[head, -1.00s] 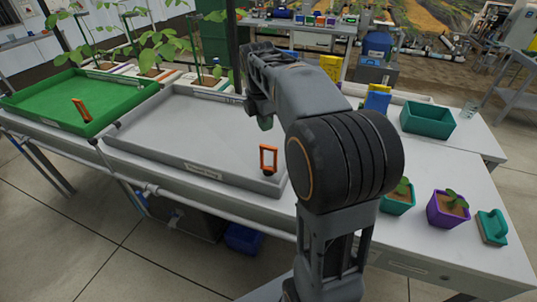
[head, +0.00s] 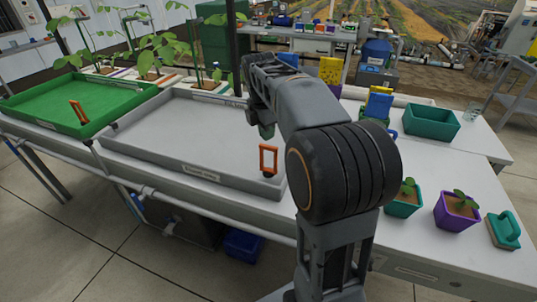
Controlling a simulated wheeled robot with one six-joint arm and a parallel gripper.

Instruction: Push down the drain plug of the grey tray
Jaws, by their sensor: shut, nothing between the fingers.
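The grey tray (head: 150,147) lies on the white bench at left centre, with a small label on its near wall. Its drain plug (head: 268,148), an orange open-frame handle on a dark foot, stands upright inside the tray's near right corner. The end of my arm with my gripper (head: 266,132) hangs over the right part of the tray, behind and above the plug in the picture. It looks apart from the plug. My gripper is shut and empty; its fingers are small and partly hidden by my arm. The plug's seat cannot be seen clearly.
A green tray (head: 80,98) with a leaning orange handle (head: 79,112) adjoins on the left. Seedlings (head: 160,52) stand behind. On the right are a teal bin (head: 432,122), teal pot (head: 404,200), purple pot (head: 457,210) and teal tool (head: 503,230). The grey tray's floor is otherwise clear.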

